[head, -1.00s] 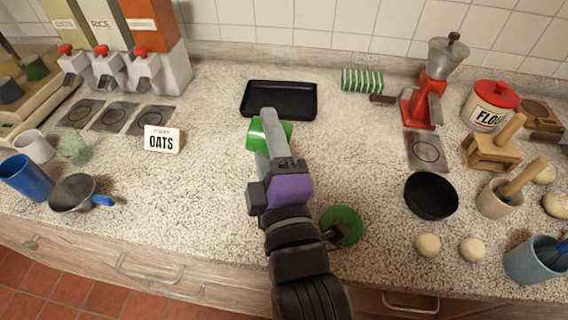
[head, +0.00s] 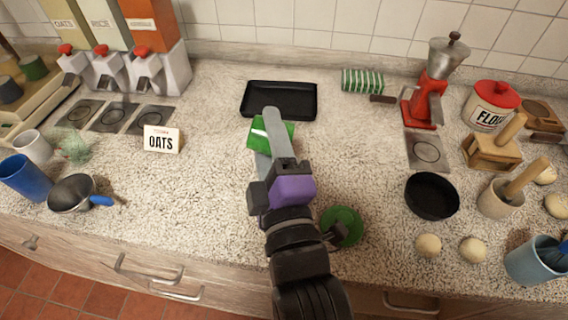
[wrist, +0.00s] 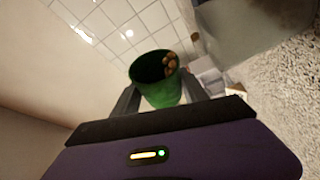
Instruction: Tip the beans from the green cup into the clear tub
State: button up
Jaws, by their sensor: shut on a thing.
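The green cup (head: 284,131) is held in my gripper (head: 271,128) above the middle of the counter, in front of the black tray. In the head view it lies tilted on its side, partly covered by a grey finger. The wrist view shows the cup (wrist: 160,92) between the two fingers, with brown beans (wrist: 171,62) inside by the rim. I cannot surely pick out the clear tub. My arm hides the counter below the cup in the head view.
A black tray (head: 279,100) lies behind the cup. An OATS card (head: 163,140) stands to the left, and a green disc (head: 341,226) lies right of my arm. A black bowl (head: 431,196) and red grinder (head: 428,100) are further right.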

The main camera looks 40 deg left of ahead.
jog(key=shift+w+d+r+m, duration=0.1)
jog(key=shift+d+r+m, duration=0.05)
jog(key=shift+m, duration=0.45)
dwell(1.1)
